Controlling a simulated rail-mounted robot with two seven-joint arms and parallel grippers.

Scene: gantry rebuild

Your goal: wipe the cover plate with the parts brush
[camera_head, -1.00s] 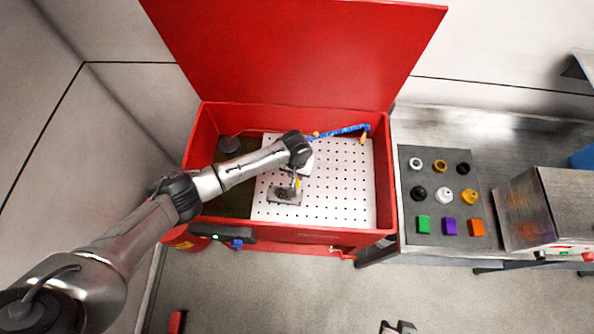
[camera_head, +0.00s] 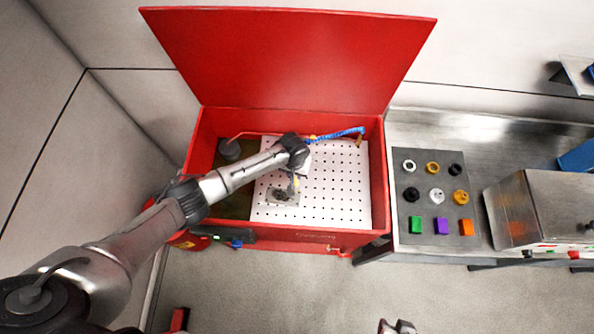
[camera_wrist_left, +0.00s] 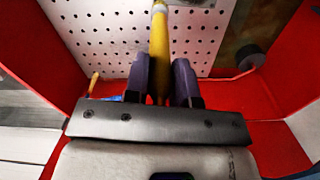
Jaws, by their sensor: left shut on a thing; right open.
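The cover plate (camera_head: 281,197) is a small grey metal piece lying on the white perforated board inside the red washer tub. My left gripper (camera_head: 296,172), at the end of the arm reaching in from the left, is over the board and mostly hidden by its own wrist. It is shut on the yellow handle of the parts brush (camera_wrist_left: 158,50). In the head view the brush's lower end is at the plate; I cannot tell whether it touches. My right gripper (camera_head: 397,327) is open at the bottom edge, away from the tub.
The red tub (camera_head: 290,236) has its lid (camera_head: 290,55) raised behind. A blue hose (camera_head: 340,133) lies along the tub's back. To the right, a steel bench holds a grey mat (camera_head: 412,182) with several rings, knobs and coloured blocks. The right part of the perforated board is clear.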

